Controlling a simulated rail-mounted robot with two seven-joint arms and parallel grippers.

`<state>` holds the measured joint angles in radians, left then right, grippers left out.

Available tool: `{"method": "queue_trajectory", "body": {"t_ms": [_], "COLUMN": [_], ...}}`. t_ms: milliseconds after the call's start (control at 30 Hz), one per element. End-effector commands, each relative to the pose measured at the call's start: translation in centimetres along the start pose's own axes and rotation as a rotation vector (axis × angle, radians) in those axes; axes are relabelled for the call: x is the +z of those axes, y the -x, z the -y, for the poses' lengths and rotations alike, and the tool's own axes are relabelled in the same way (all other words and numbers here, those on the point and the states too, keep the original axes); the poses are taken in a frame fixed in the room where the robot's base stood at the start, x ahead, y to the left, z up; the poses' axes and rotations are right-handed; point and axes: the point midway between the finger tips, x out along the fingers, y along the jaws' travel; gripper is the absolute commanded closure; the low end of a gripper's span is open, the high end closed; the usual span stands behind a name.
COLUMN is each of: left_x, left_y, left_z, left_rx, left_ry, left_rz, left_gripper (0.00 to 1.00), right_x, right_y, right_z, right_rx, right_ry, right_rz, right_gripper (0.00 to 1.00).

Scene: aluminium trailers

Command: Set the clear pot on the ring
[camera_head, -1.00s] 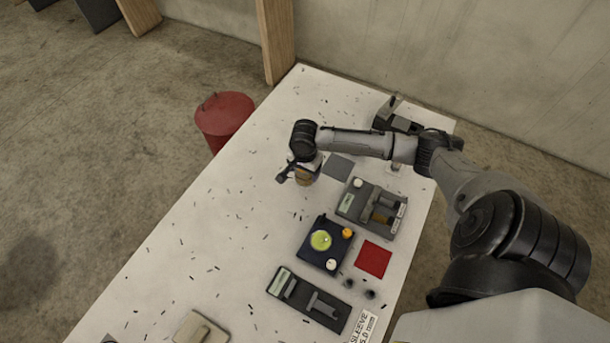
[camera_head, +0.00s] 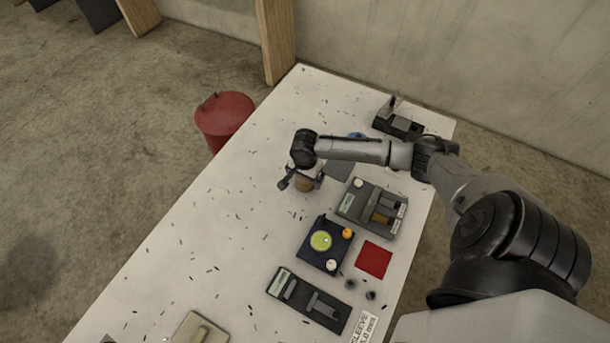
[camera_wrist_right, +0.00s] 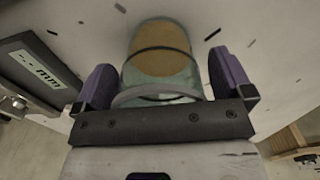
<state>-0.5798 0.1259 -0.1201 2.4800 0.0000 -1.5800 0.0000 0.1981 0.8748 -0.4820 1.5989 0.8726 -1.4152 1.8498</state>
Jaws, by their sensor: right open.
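A clear pot with brownish contents and a dark band (camera_wrist_right: 160,50) sits between the two purple-padded fingers of my right gripper (camera_wrist_right: 165,80) in the right wrist view. The fingers stand apart on either side of it, with a gap visible at each side. In the head view the right gripper (camera_head: 301,181) is low over the white table, and the pot (camera_head: 305,184) shows as a small tan shape beside it. I cannot pick out the ring for certain; a small blue thing (camera_head: 358,135) shows partly behind my right arm. My left gripper is not in view.
A grey device (camera_head: 372,208) and a dark blue box with a yellow-green disc (camera_head: 325,243) stand right of and below the gripper. A red square (camera_head: 373,260) and a dark gauge (camera_head: 310,299) lie nearer. The table's left part (camera_head: 210,240) is mostly clear.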

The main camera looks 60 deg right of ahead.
Motion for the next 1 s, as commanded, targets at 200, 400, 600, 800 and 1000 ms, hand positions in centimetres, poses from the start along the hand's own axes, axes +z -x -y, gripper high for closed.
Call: {"method": "queue_trajectory", "body": {"t_ms": [200,400,600,800,1000], "left_x": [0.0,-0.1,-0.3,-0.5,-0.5], "left_y": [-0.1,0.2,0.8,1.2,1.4], "left_z": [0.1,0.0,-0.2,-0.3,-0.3], "left_rx": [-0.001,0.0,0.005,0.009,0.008], "left_ry": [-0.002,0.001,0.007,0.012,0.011], "left_rz": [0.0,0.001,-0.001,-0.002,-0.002], "left_gripper": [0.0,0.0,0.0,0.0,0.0], "right_x": [0.0,0.0,0.0,0.0,0.0], "right_y": [0.1,2.1,6.0,9.3,11.5], "right_z": [0.0,0.0,0.0,0.0,0.1], "right_rx": [0.0,-0.002,-0.002,-0.001,-0.001], "right_ry": [0.0,0.0,0.001,0.001,0.0], "right_rz": [-0.001,0.0,-0.001,0.0,0.0], "right_gripper": [0.02,0.02,0.02,0.02,0.02]}}
